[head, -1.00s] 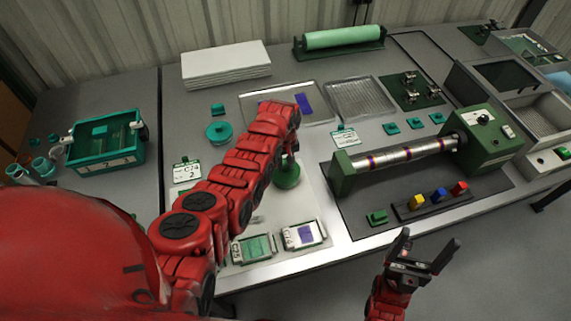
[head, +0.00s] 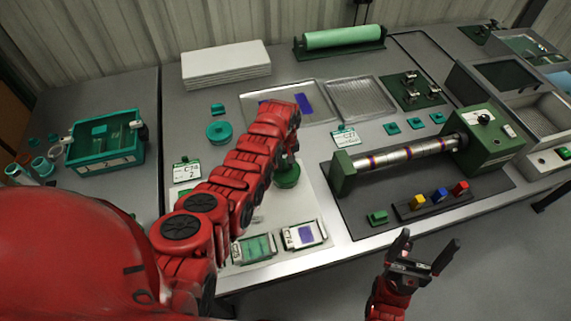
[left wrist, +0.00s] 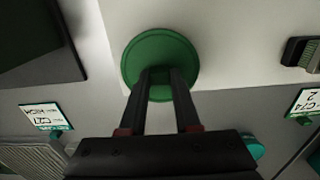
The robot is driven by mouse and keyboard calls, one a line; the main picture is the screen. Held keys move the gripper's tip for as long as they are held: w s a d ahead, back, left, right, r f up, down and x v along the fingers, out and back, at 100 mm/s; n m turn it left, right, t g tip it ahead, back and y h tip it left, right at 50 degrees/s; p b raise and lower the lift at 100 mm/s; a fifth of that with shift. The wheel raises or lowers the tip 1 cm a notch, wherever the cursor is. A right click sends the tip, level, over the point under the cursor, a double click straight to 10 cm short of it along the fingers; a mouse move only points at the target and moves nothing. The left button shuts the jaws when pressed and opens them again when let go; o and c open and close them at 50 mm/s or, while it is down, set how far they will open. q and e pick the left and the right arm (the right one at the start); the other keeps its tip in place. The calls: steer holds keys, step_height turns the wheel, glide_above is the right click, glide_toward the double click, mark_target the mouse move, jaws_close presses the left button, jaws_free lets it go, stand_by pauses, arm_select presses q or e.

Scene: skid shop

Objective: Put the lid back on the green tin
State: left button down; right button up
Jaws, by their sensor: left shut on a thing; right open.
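The round green lid (head: 288,179) is at the middle of the white sheet in the head view, below my left gripper. In the left wrist view the lid (left wrist: 133,62) is a green disc seen from above, and my left gripper (left wrist: 160,88) is shut on its middle. The disc fills the space at the fingertips, so whether the green tin is under it is hidden. In the head view my red left arm covers most of that gripper. My right gripper (head: 429,240) is open and empty, in front of the bench's edge.
A teal round tin (head: 219,132) stands behind my left arm. Two framed cards (head: 304,235) lie at the front of the white sheet (head: 318,200). A green machine with a striped roller (head: 405,152) stands to the right. A teal crate (head: 105,160) is at left.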

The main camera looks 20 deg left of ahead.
stand_by(0.4)
arm_select(q)
steer(key=shift+c, duration=0.3)
jaws_free()
steer(key=shift+r+p, duration=0.85)
steer(key=shift+r, duration=0.4)
steer(key=shift+r+p, duration=1.15)
steer(key=shift+r, duration=1.05)
jaws_close()
steer(key=shift+f, duration=0.2)
